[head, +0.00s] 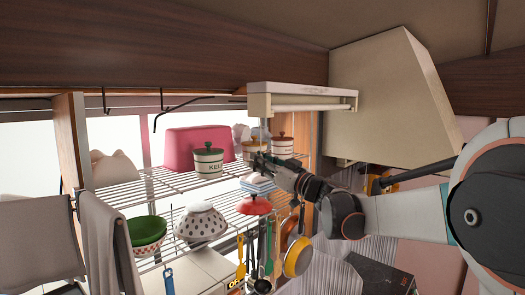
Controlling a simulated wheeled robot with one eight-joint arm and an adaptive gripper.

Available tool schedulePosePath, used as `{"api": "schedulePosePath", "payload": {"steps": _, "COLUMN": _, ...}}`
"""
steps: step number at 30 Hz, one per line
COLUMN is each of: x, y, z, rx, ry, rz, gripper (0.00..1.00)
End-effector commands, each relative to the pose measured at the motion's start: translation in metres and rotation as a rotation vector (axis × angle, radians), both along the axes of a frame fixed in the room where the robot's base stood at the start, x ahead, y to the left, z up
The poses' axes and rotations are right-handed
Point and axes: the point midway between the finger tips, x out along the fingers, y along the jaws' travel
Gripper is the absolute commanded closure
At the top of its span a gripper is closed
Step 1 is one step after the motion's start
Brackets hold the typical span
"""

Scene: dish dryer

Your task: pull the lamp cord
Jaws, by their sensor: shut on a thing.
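The lamp (303,99) is a cream-white fixture with a light tube, mounted under the dark wooden beam at upper centre. Its cord is thin and hard to make out; it appears to hang from the lamp's left end down to my gripper. My gripper (263,164) reaches in from the right, below the lamp's left end and in front of the wire rack. Its fingers are shut, apparently on the cord. The grip itself is too small and dark to see clearly.
A wire rack (176,187) holds a pink tub (196,140), lidded canisters (208,162) and bowls (201,222). Utensils and a yellow pan (298,257) hang below my gripper. A cream range hood (388,90) is at upper right. Grey towels (108,245) hang at left.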

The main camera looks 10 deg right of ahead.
Motion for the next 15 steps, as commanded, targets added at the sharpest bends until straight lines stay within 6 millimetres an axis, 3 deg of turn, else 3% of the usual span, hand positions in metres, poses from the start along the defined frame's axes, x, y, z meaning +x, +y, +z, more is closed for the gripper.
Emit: {"api": "schedulePosePath", "payload": {"steps": 15, "x": 0.000, "y": 0.000, "z": 0.014, "rx": 0.000, "ry": 0.000, "rz": 0.000, "gripper": 1.00}}
